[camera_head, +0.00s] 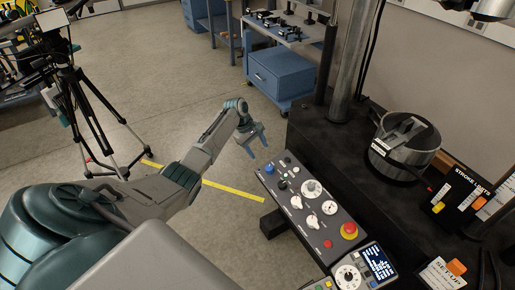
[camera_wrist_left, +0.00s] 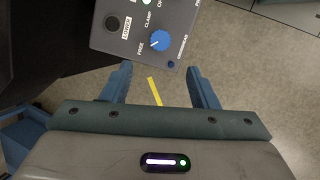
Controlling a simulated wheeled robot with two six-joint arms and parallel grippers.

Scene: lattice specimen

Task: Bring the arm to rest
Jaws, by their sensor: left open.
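My left arm comes in from the left in the head view. Its gripper (camera_head: 251,140) hangs in front of the control panel (camera_head: 286,205), near the panel's far left corner. In the left wrist view the gripper's two blue fingers (camera_wrist_left: 160,85) are spread apart with nothing between them. Beyond the fingertips lies the panel's end with a blue knob (camera_wrist_left: 161,41) marked FREE and CLAMP. The fingers look apart from the knob. My right gripper shows in neither view.
A black machine base (camera_head: 325,130) with steel columns stands behind the panel. A steel cylinder (camera_head: 404,150) sits on it. A blue cabinet (camera_head: 280,75) stands at the back and a tripod (camera_head: 80,100) at the left. Open floor with a yellow line (camera_head: 235,190) lies below my left arm.

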